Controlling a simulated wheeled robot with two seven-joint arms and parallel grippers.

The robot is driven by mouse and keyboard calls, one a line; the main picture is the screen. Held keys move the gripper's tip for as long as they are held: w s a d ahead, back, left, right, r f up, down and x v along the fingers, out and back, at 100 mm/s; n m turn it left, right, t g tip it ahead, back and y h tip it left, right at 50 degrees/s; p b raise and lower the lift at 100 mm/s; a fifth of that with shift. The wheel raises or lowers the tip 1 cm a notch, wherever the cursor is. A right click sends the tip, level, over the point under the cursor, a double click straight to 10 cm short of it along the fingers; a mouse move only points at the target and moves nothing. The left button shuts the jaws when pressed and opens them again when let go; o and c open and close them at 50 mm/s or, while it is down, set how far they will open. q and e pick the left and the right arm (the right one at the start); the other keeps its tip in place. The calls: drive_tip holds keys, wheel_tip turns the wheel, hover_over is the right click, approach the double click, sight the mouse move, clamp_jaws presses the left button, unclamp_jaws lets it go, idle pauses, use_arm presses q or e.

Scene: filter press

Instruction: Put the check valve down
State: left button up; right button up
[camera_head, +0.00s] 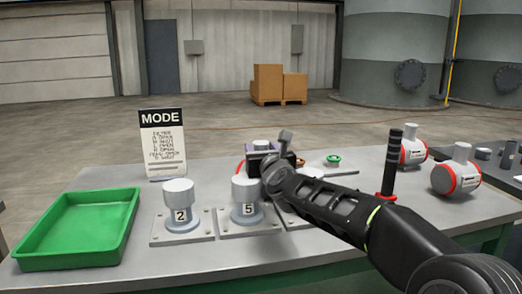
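My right gripper (268,160) reaches in from the lower right, over the table behind the pedestal marked 5 (247,197). A pale stub (262,145) and a sliver of red show at the gripper. They resemble parts of the red-banded white valve bodies on the right, but most of this piece is hidden. Its contact with the table and the gripper's fingertips are hidden, so I cannot tell whether the fingers are shut on it. Two white valve bodies with red bands, one farther back (412,151) and one nearer (455,178), sit at the table's right. My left gripper is not in view.
A green tray (125,237) lies at the left of the grey table (300,259). A pedestal marked 2 (181,213) and a MODE sign (162,143) stand beside it. A black upright handle (391,160) rises behind my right arm. A small green-ringed part (333,160) lies farther back.

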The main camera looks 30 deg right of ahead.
drive_tip(key=shift+o, duration=0.8)
drive_tip(key=v, duration=1.2)
drive_tip(key=shift+p, duration=0.4)
